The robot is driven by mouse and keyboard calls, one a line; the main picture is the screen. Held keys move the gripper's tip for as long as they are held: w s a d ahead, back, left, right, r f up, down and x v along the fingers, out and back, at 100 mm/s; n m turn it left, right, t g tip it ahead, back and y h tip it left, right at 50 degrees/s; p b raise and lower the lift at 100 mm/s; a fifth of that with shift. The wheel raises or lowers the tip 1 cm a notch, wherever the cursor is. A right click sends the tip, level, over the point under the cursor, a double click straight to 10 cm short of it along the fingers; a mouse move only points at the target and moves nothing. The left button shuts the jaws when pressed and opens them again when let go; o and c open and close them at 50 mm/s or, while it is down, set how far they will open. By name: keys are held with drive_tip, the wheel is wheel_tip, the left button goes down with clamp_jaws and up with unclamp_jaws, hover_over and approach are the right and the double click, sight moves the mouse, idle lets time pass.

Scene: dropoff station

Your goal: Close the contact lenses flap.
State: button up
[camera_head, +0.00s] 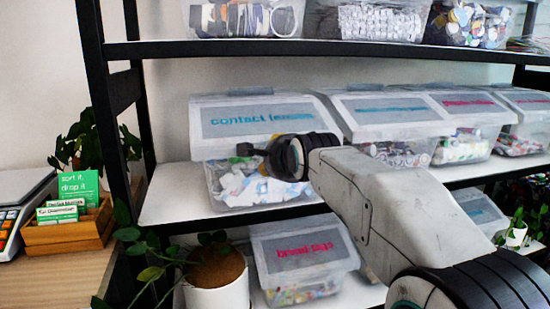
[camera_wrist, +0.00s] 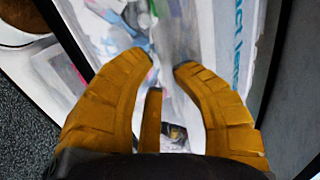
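The contact lenses box (camera_head: 215,180) is a clear bin with pale packets inside, on the middle shelf. Its flap (camera_head: 250,117) bears a grey label with teal lettering and slopes over the front. I cannot tell whether the flap sits fully down. In the head view my gripper (camera_head: 247,150) is in front of the box, by the flap's lower edge; contact is unclear.
Lidded bins (camera_head: 395,115) stand close on the right. A bin with pink lettering (camera_head: 303,255) sits on the shelf below. A potted plant (camera_head: 215,275) stands at lower left, and a wooden card holder (camera_head: 70,235) on the left counter. The black shelf post (camera_head: 110,130) is left of the box.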

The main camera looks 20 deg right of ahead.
drive_tip(key=shift+o, duration=1.2)
drive_tip(key=shift+f, duration=0.15)
drive_tip(key=v, duration=1.2)
